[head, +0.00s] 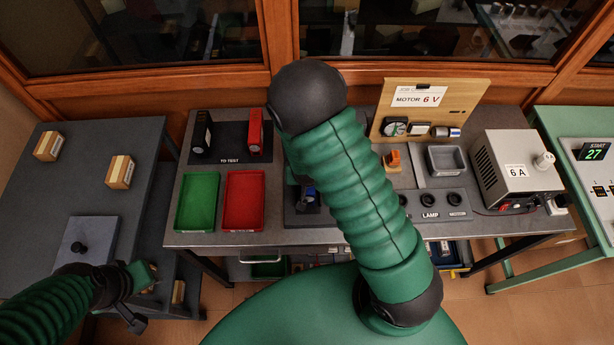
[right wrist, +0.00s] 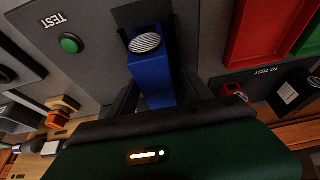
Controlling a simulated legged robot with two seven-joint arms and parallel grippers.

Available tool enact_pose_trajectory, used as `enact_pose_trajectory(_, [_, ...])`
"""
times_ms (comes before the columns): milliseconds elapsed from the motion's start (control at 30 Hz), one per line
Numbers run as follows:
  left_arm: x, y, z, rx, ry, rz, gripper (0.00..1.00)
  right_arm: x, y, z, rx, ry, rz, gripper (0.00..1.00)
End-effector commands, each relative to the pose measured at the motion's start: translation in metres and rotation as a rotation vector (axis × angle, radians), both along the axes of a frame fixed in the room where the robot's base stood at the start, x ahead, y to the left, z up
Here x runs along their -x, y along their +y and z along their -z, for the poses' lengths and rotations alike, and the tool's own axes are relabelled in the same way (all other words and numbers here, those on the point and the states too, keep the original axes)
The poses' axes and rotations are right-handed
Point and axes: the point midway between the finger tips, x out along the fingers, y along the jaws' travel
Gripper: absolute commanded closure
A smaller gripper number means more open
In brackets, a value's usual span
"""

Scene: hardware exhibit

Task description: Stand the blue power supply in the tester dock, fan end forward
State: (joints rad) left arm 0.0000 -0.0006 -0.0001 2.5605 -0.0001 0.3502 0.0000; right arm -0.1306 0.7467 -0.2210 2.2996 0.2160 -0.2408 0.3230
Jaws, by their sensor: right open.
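The blue power supply (right wrist: 152,78) shows in the right wrist view with its round fan grille at the end toward the picture's top. That end meets a dark bracket-like part of the tester dock (right wrist: 140,14). I cannot tell whether the supply is fully seated. In the head view a bit of the blue supply (head: 310,193) shows beside my right forearm, over the dark dock (head: 297,217). My right gripper (right wrist: 158,92) is open, its dark fingers on either side of the supply. My left gripper (head: 142,278) is low over the left side; its jaws are unclear.
Green (head: 198,202) and red (head: 244,200) trays lie left of the dock. Black (head: 201,132) and red (head: 254,130) supplies stand on the TO TEST mat behind them. A green button (right wrist: 70,43) is beside the dock. The motor board (head: 430,105) and 6 A unit (head: 513,168) stand right.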

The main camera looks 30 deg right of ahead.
Motion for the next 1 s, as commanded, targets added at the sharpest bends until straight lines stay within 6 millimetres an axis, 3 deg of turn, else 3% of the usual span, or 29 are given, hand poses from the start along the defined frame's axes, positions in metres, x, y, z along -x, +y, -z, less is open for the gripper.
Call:
enact_pose_trajectory(233, [0.000, 0.000, 0.000, 0.000, 0.000, 0.000, 0.64, -0.002, -0.002, 0.000, -0.001, 0.000, 0.002, 0.42])
enact_pose_trajectory(333, [0.000, 0.000, -0.001, 0.000, 0.000, 0.000, 0.64, 0.001, -0.001, -0.009, -0.001, -0.003, 0.000, 0.42])
enact_pose_trajectory(700, [0.000, 0.000, -0.021, 0.000, 0.000, 0.000, 0.64, 0.030, 0.020, -0.094, -0.001, -0.004, -0.002, 0.42])
enact_pose_trajectory(867, [0.000, 0.000, -0.028, 0.000, 0.000, 0.000, 0.64, 0.037, 0.023, -0.110, -0.004, 0.000, -0.003, 0.42])
enact_pose_trajectory(1000, [0.000, 0.000, -0.028, 0.000, 0.000, 0.000, 0.64, 0.051, 0.048, -0.127, -0.074, 0.051, -0.127, 0.42])
